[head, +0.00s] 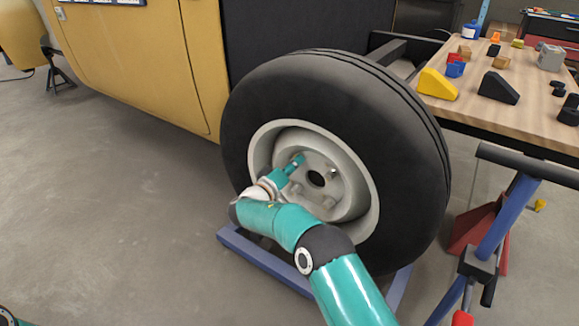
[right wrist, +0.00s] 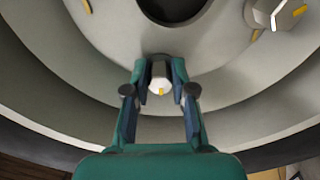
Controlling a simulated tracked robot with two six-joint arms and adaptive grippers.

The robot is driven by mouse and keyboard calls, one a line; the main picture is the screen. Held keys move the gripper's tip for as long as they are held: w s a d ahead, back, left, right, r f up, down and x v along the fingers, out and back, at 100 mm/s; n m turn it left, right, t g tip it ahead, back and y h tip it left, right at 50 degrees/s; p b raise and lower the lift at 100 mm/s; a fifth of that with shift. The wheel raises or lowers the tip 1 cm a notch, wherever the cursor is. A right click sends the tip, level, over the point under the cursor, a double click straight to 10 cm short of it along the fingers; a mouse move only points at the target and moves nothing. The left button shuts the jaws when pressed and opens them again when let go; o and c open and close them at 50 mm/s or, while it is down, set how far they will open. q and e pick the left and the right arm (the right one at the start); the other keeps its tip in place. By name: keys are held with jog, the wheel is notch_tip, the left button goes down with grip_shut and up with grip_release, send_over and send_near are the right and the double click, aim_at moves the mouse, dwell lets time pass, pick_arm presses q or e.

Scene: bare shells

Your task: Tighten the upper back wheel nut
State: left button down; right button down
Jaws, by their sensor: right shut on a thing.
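The wheel (head: 400,160) has a black tyre and a pale grey rim with a dark centre hole. My right gripper (head: 297,161) reaches into the rim at the upper left of the hub. A larger-looking nut with a yellow-marked face (right wrist: 275,12) is at the upper right of the wrist view. My left gripper is not in view.
A yellow vehicle body (head: 150,60) stands at the left. A wooden workbench (head: 545,85) with blocks and small parts is at the right. A blue stand (head: 505,220) stands right of the wheel.

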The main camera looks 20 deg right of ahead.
jog(key=shift+d+f, duration=0.2)
jog(key=shift+d, duration=0.1)
jog(key=c, duration=1)
grip_release()
jog(key=shift+a, duration=0.1)
jog(key=shift+a, duration=0.1)
jog(key=v, duration=1.2)
